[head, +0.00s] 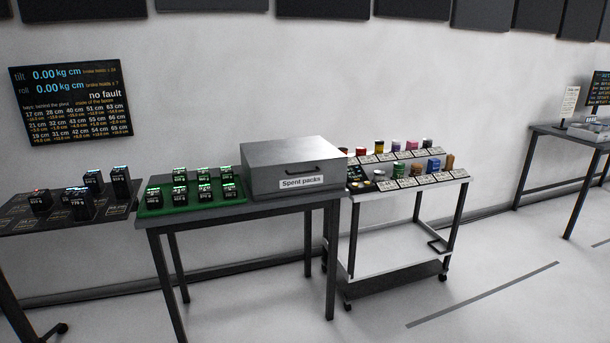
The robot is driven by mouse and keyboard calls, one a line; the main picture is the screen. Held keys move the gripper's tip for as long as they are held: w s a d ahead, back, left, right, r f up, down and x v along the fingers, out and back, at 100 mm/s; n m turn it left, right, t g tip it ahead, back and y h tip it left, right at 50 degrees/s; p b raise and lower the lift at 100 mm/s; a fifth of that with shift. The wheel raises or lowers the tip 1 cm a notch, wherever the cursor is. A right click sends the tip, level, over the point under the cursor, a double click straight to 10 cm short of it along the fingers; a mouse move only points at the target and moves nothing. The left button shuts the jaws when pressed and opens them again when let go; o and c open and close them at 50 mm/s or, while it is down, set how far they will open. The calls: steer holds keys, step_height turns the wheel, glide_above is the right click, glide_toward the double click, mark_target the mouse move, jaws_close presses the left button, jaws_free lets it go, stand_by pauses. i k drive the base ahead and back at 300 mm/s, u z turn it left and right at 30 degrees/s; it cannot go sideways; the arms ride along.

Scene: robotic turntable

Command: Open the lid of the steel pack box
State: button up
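The steel pack box (257,179) stands at the right end of a dark table, in the middle of the head view. Its grey metal lid (290,151) is closed. A dark bar handle (302,170) runs along the upper part of its front, and a white label (301,182) below it reads "Spent packs". The inside of the box is hidden. My gripper is not in view.
A green tray (150,210) of several small black packs sits left of the box on the table (290,205). A wheeled cart (452,178) with colourful items stands close on the right. Open floor (390,315) lies in front.

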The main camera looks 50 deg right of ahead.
mark_target(278, 165)
steer(key=i, duration=0.95)
